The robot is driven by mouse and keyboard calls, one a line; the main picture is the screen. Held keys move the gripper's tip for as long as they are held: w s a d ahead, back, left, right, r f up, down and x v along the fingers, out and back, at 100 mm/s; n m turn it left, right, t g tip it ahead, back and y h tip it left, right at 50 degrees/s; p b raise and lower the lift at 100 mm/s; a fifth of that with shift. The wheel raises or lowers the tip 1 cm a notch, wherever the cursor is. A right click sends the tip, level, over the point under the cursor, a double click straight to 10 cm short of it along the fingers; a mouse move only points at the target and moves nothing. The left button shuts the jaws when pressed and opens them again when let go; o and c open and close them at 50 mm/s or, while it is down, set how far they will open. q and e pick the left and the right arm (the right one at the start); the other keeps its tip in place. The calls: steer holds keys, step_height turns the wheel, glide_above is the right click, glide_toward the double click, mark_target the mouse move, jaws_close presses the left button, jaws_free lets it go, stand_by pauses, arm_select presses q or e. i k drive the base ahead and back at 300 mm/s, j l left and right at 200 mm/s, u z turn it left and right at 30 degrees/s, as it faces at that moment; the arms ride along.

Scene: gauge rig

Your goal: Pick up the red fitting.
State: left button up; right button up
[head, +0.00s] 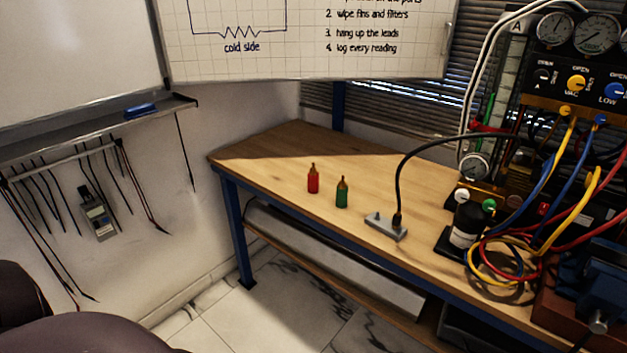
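The red fitting (313,181) stands upright on the wooden workbench (270,165), towards its left end. It has a brass-coloured narrow tip. A similar green fitting (342,193) stands just to its right and a little nearer, with a small gap between them. Neither gripper shows in the head view. Nothing touches or covers the red fitting.
A grey block (385,227) with a black cable stands right of the fittings. A whiteboard (310,40) hangs above. The bench's left end is clear.

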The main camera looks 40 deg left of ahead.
mark_target(312, 175)
steer(key=u, duration=1.35)
steer(key=i, duration=0.1)
